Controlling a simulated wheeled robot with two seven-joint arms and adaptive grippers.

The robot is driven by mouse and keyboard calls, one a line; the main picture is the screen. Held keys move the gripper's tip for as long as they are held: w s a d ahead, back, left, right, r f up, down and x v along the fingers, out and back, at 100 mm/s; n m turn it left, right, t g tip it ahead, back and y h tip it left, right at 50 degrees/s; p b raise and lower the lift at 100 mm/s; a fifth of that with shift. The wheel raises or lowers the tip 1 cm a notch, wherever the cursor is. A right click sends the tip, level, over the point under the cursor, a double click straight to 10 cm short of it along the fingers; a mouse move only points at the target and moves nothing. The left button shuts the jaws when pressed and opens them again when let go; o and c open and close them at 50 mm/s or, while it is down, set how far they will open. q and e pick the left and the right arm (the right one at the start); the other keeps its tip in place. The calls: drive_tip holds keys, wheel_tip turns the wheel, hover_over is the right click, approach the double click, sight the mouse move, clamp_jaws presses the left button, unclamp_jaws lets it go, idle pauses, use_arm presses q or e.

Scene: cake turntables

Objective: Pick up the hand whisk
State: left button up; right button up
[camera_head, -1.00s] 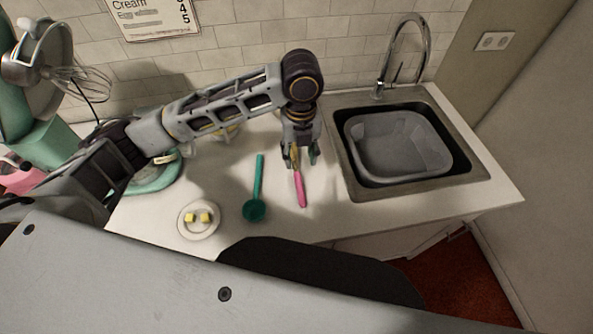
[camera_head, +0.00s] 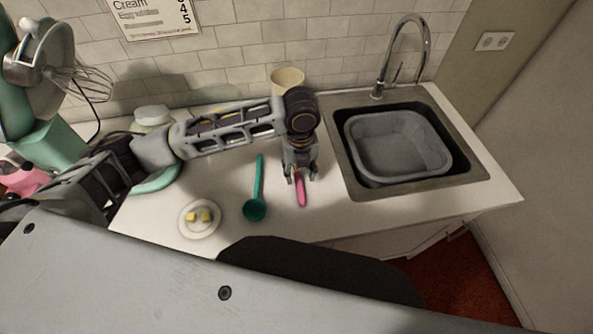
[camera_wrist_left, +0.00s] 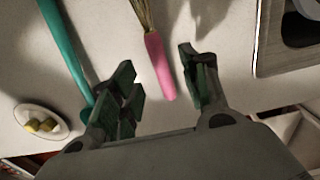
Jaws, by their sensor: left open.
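The hand whisk has a pink handle (camera_head: 301,193), which lies on the white counter just below my left gripper (camera_head: 302,176) in the head view. In the left wrist view, its pink handle (camera_wrist_left: 160,66) lies between the two open fingers of my left gripper (camera_wrist_left: 160,82), with part of its wire end showing at the top edge. The fingers are apart and I see no grip on the handle. The wire end is hidden by the gripper in the head view. My right gripper is not in view.
A green ladle (camera_head: 257,190) lies left of the whisk, close to the left finger in the wrist view. A small plate (camera_head: 188,224) with yellow pieces stands further left. A sink (camera_head: 352,180) holding a grey basin (camera_head: 400,150) is to the right. A cream container (camera_head: 287,78) stands behind the arm.

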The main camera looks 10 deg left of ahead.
sight(299, 181)
use_arm(q)
drive_tip(key=shift+a+f+p, duration=0.1)
drive_tip(key=shift+f+p, duration=0.3)
drive_tip(key=shift+f, duration=2.2)
clamp_jaws()
